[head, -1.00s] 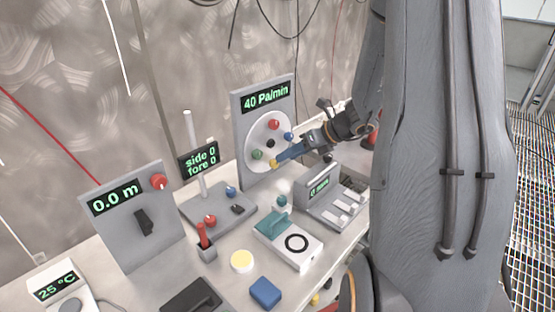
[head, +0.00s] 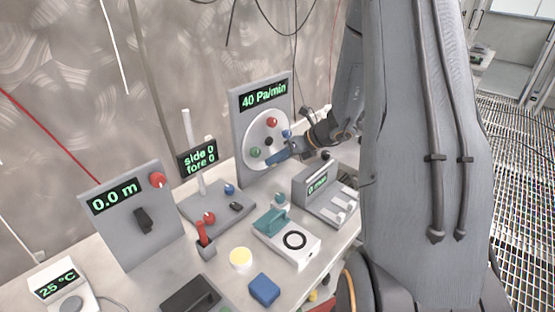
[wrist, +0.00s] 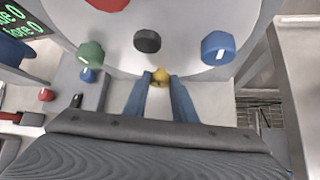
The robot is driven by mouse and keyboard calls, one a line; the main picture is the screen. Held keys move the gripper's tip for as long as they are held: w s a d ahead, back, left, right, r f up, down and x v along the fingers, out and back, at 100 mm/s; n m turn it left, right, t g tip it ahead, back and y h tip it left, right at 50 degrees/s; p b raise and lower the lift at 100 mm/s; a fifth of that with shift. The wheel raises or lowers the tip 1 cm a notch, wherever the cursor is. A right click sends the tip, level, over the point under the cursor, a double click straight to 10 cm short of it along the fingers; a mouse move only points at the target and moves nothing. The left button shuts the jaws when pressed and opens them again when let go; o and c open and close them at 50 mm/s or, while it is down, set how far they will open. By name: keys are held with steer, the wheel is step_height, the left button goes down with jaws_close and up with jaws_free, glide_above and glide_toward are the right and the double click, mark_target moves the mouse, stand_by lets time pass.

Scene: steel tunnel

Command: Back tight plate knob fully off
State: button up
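The upright grey panel (head: 240,125) reads "40 Pa/min" and carries a round pale plate (head: 262,122) with coloured knobs. In the head view a red knob (head: 272,122) is at the plate's top, a black one (head: 268,141) at its centre and a green one (head: 255,153) at lower left. In the wrist view the yellow knob (wrist: 159,77) is at the plate's bottom edge, between the tips of my gripper (wrist: 161,88). The fingers closely flank it; whether they press on it is unclear. In the head view my gripper (head: 272,157) hides it. A blue knob (wrist: 217,47) is at right.
Left of the panel stand a "side 0 fore 0" joystick unit (head: 215,212) and a "0.0 m" panel (head: 130,240). A "0 mm" box (head: 315,192) is below my gripper. A teal-handled device (head: 285,245) and a blue block (head: 264,290) lie in front on the bench.

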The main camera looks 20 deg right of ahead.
steer(key=shift+a+h+b, duration=0.1)
steer(key=shift+h+b, duration=0.2)
steer(key=shift+b, duration=0.55)
steer(key=shift+n+h+b, duration=0.3)
steer(key=shift+n+b, duration=0.1)
steer(key=shift+b, duration=0.1)
steer(key=o, duration=1)
steer(key=shift+s, duration=0.1)
steer(key=shift+o, duration=0.2)
steer(key=shift+r, duration=0.15)
steer(key=v, duration=0.7)
steer(key=shift+s+r, duration=0.15)
steer(key=shift+s, duration=0.15)
